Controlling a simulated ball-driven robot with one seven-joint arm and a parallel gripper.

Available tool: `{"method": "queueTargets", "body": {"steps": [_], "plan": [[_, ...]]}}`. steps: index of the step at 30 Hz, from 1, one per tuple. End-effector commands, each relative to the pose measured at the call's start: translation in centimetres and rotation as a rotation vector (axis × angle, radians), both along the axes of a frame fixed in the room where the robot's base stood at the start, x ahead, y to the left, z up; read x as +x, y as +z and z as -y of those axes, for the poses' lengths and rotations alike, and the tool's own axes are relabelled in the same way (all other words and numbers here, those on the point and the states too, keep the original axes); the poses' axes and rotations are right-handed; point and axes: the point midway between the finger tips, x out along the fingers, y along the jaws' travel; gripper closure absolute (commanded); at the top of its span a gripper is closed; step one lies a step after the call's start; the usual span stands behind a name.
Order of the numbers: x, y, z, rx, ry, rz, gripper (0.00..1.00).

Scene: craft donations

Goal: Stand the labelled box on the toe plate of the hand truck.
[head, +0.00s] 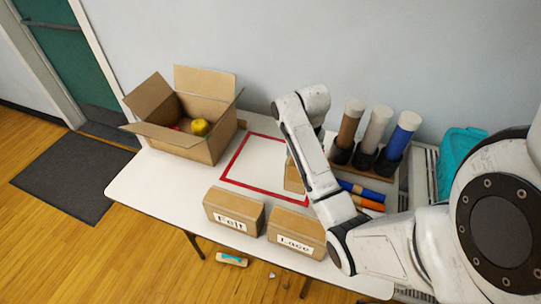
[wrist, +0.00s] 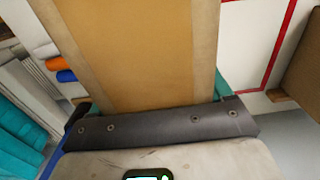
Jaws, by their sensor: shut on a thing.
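My gripper (wrist: 153,102) is shut on a brown cardboard box (wrist: 135,50), which fills the upper middle of the wrist view between the green-edged fingers. In the head view a part of this box (head: 293,176) shows beside my arm, over the red tape outline; my arm hides the rest and the gripper. No label shows on its visible sides. A box labelled "Felt" (head: 234,207) and a box labelled "Lace" (head: 297,232) stand side by side at the table's front edge. I see no hand truck or toe plate in either view.
The white table (head: 165,187) holds an open carton (head: 205,148) with a yellow ball, a red tape outline (head: 238,158), and rolls in upright holders (head: 375,145). Blue and orange rolls (head: 362,197) lie beside my arm. A small item (head: 231,259) lies on the floor near a table leg.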

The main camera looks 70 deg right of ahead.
Motion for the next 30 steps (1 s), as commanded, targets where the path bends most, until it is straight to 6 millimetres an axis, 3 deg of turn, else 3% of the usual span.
{"method": "queueTargets", "body": {"steps": [18, 30], "plan": [[6.7, -4.6, 6.0, -0.004, 0.001, 0.000, 0.73], [9.4, -8.5, 8.3, -0.001, 0.000, -0.002, 0.73]]}}
